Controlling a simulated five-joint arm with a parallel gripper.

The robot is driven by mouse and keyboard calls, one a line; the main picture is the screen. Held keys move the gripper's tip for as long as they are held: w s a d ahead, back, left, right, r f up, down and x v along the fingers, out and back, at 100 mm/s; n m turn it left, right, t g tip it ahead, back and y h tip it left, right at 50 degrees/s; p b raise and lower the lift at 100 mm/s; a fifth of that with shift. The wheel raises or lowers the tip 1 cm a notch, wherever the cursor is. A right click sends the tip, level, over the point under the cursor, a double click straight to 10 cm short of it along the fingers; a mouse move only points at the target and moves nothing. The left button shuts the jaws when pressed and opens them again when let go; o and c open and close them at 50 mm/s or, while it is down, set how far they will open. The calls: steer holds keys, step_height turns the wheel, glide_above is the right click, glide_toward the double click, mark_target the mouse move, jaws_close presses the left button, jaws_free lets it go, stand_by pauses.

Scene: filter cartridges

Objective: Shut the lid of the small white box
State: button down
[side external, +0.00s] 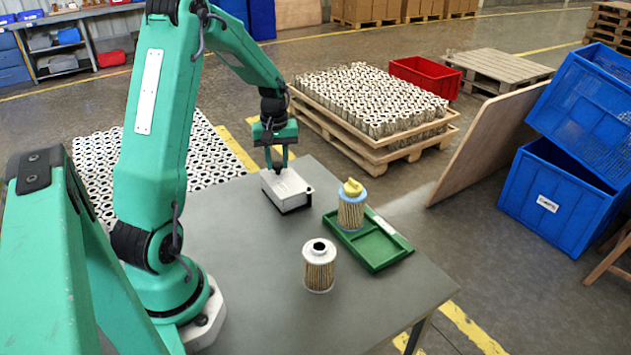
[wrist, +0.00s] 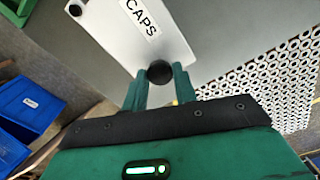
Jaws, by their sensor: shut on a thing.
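The small white box (side external: 287,190) sits on the grey table near its far edge. Its white lid (wrist: 128,35) bears a label reading "CAPS" and lies over the box, looking nearly flat. I cannot tell whether it is flush all round. My gripper (side external: 278,168) is over the far-left edge of the lid, pointing down. In the wrist view my gripper (wrist: 159,76) has its two green fingers shut on a round black knob (wrist: 159,72) at the lid's edge. Another dark round part (wrist: 75,9) shows at the lid's opposite corner.
A green tray (side external: 385,254) lies right of the box. A filter with a blue top and yellow cap (side external: 351,205) stands at its left end. A silver-topped filter (side external: 319,266) stands on the table (side external: 235,235) in front. The table's left part is clear.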

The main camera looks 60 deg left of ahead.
steer(key=shift+s+d, duration=0.1)
steer(key=shift+s, duration=0.1)
stand_by(0.3)
steer(key=c, duration=1.1)
jaws_free()
step_height(320, 180, up, 7)
steer(key=shift+r, duration=0.4)
